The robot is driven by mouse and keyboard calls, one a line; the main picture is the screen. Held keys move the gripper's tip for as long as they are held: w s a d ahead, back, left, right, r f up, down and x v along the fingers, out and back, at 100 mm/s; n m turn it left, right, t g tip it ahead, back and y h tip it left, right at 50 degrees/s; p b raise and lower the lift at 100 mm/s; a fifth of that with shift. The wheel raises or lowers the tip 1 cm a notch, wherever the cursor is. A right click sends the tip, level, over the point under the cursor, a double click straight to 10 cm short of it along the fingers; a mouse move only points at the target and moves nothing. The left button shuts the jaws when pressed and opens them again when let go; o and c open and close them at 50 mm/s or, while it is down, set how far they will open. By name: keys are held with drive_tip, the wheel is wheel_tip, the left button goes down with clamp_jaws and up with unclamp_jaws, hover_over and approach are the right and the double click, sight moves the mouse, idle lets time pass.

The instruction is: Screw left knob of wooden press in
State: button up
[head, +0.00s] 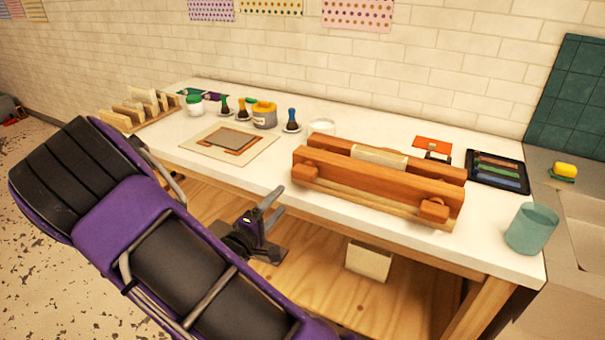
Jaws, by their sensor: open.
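The wooden press (375,184) lies along the front of the white table, made of two reddish-brown beams with a pale block (379,157) between them. Its left knob (304,171) is on the front beam's left end. Its right knob (434,209) is on the right end. How far each knob is screwed in I cannot tell. My gripper (272,203) is open and empty, in front of the table edge, left of and a little below the left knob. It appears apart from the press.
A teal cup (531,228) stands at the table's right front corner. A black tray (497,171) lies behind it. A framed sheet (229,143) lies left of the press, with several small jars behind. A wooden shelf (315,285) is under the table.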

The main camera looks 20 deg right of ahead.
sight(301, 178)
drive_tip(key=x, duration=1.4)
clamp_jaws()
drive_tip(key=shift+a, duration=0.1)
drive_tip(key=shift+m+b, duration=0.3)
drive_tip(key=shift+b, duration=0.1)
